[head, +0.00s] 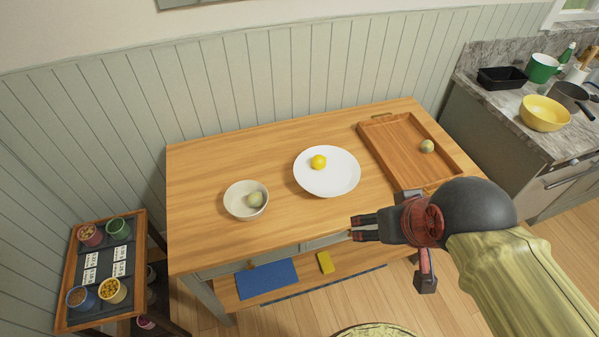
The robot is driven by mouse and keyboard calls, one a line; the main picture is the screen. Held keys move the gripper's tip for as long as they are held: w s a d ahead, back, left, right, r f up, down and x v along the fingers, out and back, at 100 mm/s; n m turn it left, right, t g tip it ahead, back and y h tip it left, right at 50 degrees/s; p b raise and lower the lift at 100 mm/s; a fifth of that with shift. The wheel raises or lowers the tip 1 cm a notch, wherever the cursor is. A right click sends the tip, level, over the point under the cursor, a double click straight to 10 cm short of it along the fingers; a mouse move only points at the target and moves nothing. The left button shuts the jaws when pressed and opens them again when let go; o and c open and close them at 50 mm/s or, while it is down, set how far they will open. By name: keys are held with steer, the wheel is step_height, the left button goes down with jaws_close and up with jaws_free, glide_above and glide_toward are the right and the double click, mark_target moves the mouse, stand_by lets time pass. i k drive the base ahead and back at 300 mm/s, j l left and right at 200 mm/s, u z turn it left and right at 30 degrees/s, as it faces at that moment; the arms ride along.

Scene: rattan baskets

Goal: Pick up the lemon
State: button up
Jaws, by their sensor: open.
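The yellow lemon (319,162) lies on a white plate (338,181), left of the plate's middle. The plate is on the wooden table (215,157). My gripper (352,228) is open and empty at the table's front edge, below and slightly right of the lemon in the picture. Its fingers point left, and it is apart from the lemon and the plate. The lemon is in full view.
A white bowl (238,207) holding a pale greenish round item (255,199) stands left of the plate. A wooden tray (389,148) with a similar item (427,146) lies to the right. Bare tabletop lies behind the bowl and plate.

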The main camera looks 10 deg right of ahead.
mark_target(427, 146)
steer(key=i+j+z, duration=0.15)
steer(key=i+z, duration=0.15)
steer(key=z, duration=0.15)
steer(key=i+j+z, duration=0.2)
steer(key=z, duration=0.3)
steer(key=i+j+z, duration=0.45)
steer(key=k+l, duration=0.05)
steer(key=k, duration=0.05)
